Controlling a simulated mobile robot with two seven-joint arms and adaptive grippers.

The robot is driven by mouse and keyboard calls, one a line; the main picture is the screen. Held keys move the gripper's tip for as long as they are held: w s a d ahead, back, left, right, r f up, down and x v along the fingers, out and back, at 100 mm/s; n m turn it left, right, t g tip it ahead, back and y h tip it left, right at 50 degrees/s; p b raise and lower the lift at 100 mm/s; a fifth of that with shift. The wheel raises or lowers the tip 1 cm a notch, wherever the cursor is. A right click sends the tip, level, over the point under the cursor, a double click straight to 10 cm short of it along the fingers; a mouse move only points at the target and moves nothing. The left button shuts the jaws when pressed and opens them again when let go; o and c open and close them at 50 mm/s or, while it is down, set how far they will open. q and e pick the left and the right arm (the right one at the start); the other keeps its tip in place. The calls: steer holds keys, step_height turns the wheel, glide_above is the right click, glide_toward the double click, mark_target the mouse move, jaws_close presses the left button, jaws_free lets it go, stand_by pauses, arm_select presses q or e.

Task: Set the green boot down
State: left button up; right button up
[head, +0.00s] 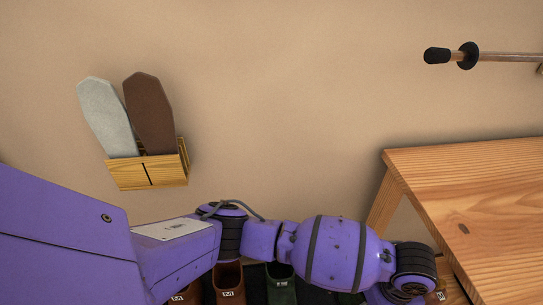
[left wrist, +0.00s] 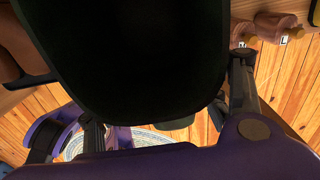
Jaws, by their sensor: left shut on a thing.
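My left gripper (left wrist: 165,108) shows in the left wrist view, its two fingers on either side of a large, very dark thing. I take this to be the green boot (left wrist: 140,50); it fills the upper middle, close to the camera, and its colour is hard to tell. The fingers are shut on it. Its lower end and what lies under it are hidden. In the head view my left arm reaches across to the right and its gripper is below the picture. Another dark green boot (head: 281,284) stands at the bottom edge, marked M. My right gripper is not in view.
Brown boots (head: 229,284) stand beside that green one; brown boots marked L (left wrist: 278,27) show in the wrist view. A wooden bench (head: 480,185) is at right. A wall holder (head: 150,172) carries two insoles. A pole (head: 505,57) is at upper right. A round rug (left wrist: 140,138) lies below.

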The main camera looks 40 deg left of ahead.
arm_select(q)
steer(key=shift+w+d+f, duration=0.15)
steer(key=shift+f, duration=0.05)
steer(key=shift+w+a+f, duration=0.1)
steer(key=shift+a, duration=0.1)
steer(key=w+a+f+b, duration=0.1)
steer(key=a, duration=0.1)
steer(key=w+a+f, duration=0.1)
steer(key=a, duration=0.2)
steer(key=w+a+f+b, duration=0.1)
steer(key=a+f, duration=0.1)
steer(key=a, duration=0.1)
steer(key=shift+w+a+b, duration=0.1)
steer(key=shift+w+b, duration=0.1)
steer(key=shift+b, duration=0.1)
steer(key=a+f, duration=0.1)
steer(key=w+a+f+b, duration=0.1)
steer(key=f, duration=0.1)
steer(key=shift+a+f, duration=0.2)
steer(key=f+b, duration=0.1)
steer(key=a+f+b, duration=0.1)
steer(key=f, duration=0.1)
steer(key=w+a+f, duration=0.1)
steer(key=f, duration=0.1)
steer(key=shift+f+b, duration=0.15)
steer(key=shift+b, duration=0.25)
steer(key=o, duration=2.1)
steer(key=shift+o, duration=0.2)
